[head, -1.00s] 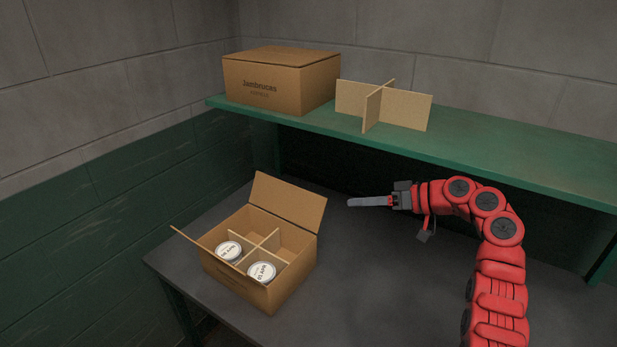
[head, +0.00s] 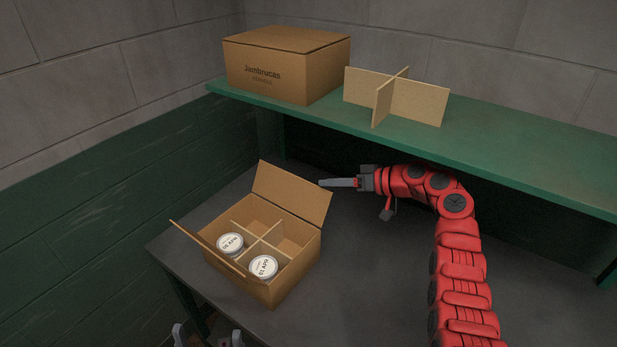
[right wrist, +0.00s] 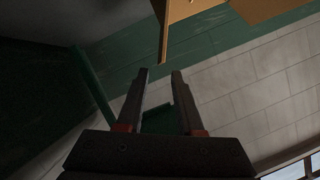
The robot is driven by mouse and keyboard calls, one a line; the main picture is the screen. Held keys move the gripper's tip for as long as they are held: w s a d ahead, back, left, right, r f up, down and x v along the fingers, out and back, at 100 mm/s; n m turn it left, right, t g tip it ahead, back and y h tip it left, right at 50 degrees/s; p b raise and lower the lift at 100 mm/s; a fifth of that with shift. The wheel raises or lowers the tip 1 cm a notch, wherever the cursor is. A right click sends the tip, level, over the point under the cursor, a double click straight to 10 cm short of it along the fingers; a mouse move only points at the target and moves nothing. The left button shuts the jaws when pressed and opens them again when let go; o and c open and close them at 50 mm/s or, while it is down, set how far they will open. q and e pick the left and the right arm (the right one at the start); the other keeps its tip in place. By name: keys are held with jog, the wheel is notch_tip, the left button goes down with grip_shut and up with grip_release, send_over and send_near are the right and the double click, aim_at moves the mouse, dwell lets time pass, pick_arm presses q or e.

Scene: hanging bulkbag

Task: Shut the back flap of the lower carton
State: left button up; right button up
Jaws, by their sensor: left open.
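The lower carton (head: 285,285) stands on the dark table. Its back flap (head: 292,193) stands up, open and tilted back; another flap (head: 212,248) sticks out at the front left. Inside are a cross divider (head: 262,236) and two white-lidded cans (head: 230,243), (head: 263,266) in the front cells. My right gripper (head: 322,183) is just right of the back flap's upper corner, pointing left; in its wrist view its fingers (right wrist: 162,72) are parted with nothing between them. Brown cardboard (right wrist: 178,18) shows ahead of them. My left gripper (head: 207,335) is open at the bottom edge, mostly cut off.
A green shelf (head: 500,155) overhangs the back of the table (head: 370,285). It holds a closed carton (head: 285,70) and a loose cross divider (head: 420,95). A wall closes the left side. The table right of the lower carton is clear.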

aim_at(308, 182)
jog(key=p+x, duration=0.1)
jog(key=x, duration=0.6)
jog(key=shift+w+a, duration=0.1)
jog(key=shift+a, duration=0.1)
grip_shut()
dwell(1.2)
